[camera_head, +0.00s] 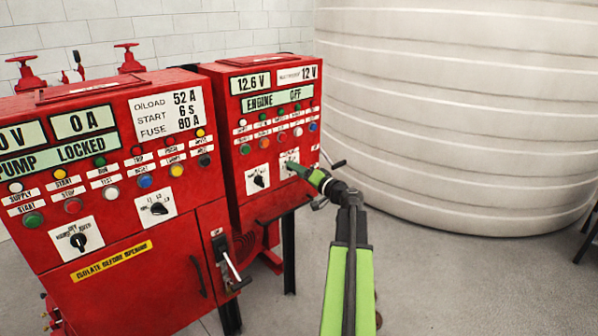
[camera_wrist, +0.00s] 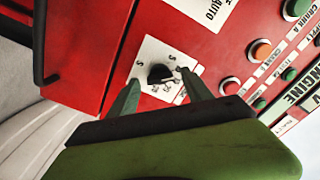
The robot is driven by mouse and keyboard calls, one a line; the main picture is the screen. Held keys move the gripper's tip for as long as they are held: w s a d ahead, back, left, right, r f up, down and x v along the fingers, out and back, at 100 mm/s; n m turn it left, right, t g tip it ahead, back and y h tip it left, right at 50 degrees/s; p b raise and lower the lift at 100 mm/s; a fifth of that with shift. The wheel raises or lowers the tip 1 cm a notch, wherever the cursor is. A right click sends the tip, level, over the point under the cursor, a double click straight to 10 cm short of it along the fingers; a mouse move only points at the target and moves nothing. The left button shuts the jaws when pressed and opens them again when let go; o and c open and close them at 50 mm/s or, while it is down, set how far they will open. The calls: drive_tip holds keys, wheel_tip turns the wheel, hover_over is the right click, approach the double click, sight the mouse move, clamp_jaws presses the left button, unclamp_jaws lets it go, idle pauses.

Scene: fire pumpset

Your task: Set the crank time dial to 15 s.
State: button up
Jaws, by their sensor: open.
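A black dial knob (camera_wrist: 160,73) sits on a square white plate with small marks, some looking like "5" or "S". It is taken to be the crank time dial, but I cannot read its setting. In the head view its plate (camera_head: 287,156) is at the lower right of the right red panel, partly hidden by my gripper. My gripper (camera_wrist: 161,92) is open, with one green finger on each side of the knob in the wrist view. I cannot tell whether the fingers touch it.
Another dial (camera_head: 259,181) is on the right panel, left of my gripper. Buttons (camera_head: 265,143) sit above it. A dark handle (camera_wrist: 39,45) shows in the wrist view. The left red cabinet (camera_head: 100,290) stands nearer, and a large white tank (camera_head: 450,110) is on the right.

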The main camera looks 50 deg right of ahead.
drive_tip(key=shift+w, duration=0.1)
clamp_jaws()
idle(0.5)
drive_tip(key=shift+m, duration=3.9)
drive_tip(key=shift+f, duration=0.1)
